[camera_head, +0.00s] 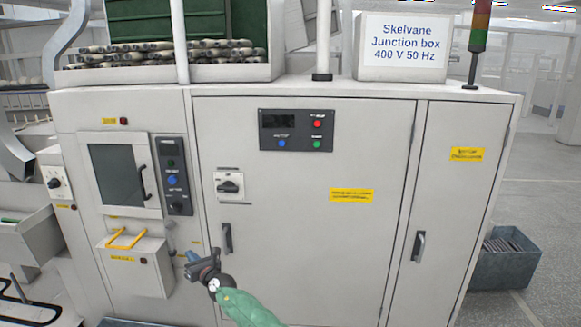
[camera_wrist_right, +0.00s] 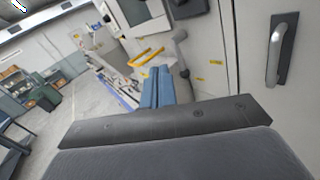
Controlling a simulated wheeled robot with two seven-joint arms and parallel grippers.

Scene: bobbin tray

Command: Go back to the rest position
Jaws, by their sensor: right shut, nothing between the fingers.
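My right gripper (camera_head: 192,258) is in front of the lower left part of the large grey cabinet (camera_head: 300,220), on a green arm coming up from the bottom of the head view. Its blue fingers also show in the right wrist view (camera_wrist_right: 157,85), pressed together with nothing between them. My left gripper is not in view.
A tray of bobbins (camera_head: 165,50) is on top of the cabinet, beside a white junction box (camera_head: 402,48) and a signal lamp (camera_head: 479,30). A grey-blue bin (camera_head: 505,268) stands on the floor at right. Floor is clear beyond it.

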